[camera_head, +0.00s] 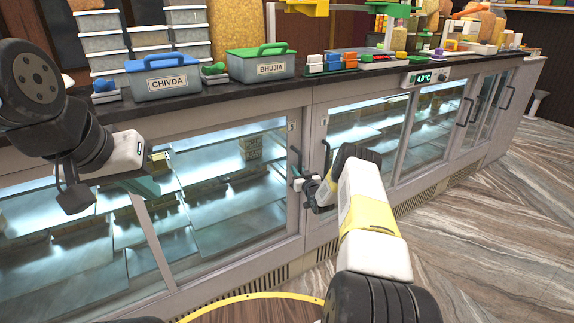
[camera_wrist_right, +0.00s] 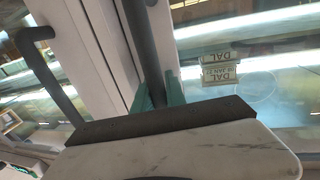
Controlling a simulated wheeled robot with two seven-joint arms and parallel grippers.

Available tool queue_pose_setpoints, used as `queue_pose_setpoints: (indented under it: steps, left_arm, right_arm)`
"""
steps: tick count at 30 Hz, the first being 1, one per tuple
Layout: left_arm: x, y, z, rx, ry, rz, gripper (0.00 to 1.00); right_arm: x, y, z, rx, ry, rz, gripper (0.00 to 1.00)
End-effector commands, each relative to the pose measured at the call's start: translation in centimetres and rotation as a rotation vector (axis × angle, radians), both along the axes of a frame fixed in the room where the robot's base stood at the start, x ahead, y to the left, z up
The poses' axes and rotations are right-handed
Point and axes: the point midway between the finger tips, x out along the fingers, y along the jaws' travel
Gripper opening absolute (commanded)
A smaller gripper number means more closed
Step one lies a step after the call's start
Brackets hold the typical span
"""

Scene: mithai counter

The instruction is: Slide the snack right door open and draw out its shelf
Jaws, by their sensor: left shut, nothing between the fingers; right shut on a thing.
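The snack right door (camera_head: 292,215) is the glass sliding panel of the left cabinet, at its right end. It looks closed against the frame at its right edge. Its dark upright handle (camera_head: 294,158) is near that edge. My right gripper (camera_head: 303,184) is shut on this handle, and the handle bar (camera_wrist_right: 141,40) runs between its green fingers in the right wrist view. The shelf (camera_head: 205,190) shows through the glass behind the door, with several packs on it. My left gripper (camera_head: 150,178) is shut and empty, in front of the glass further left.
A neighbouring cabinet door with its own handle (camera_head: 326,158) is just right of my right gripper. The dark countertop (camera_head: 205,98) above carries a blue-lidded CHIVDA box (camera_head: 163,80) and a green-lidded BHUJIA box (camera_head: 261,66). The floor (camera_head: 490,215) at right is clear.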

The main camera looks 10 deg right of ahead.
Motion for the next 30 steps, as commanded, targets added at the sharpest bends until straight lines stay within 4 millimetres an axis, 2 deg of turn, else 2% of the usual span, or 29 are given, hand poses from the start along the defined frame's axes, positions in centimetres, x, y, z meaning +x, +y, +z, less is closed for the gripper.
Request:
queue_pose_setpoints:
  steps: [5,11,17,30]
  left_arm:
    - [0.0,0.0,0.0,0.000,0.000,0.000,0.00]
    - [0.0,0.0,0.0,0.000,0.000,0.000,0.00]
    - [0.0,0.0,0.0,0.000,0.000,0.000,0.00]
    - [0.0,0.0,0.0,0.000,0.000,0.000,0.00]
  right_arm:
    - [-0.1,0.3,0.0,0.000,0.000,0.000,0.00]
    - [-1.1,3.1,0.0,0.002,0.001,0.005,0.00]
    - [-3.1,8.6,-0.1,0.004,0.004,0.009,0.00]
    - [-8.6,23.6,-0.1,0.002,0.003,0.012,0.00]
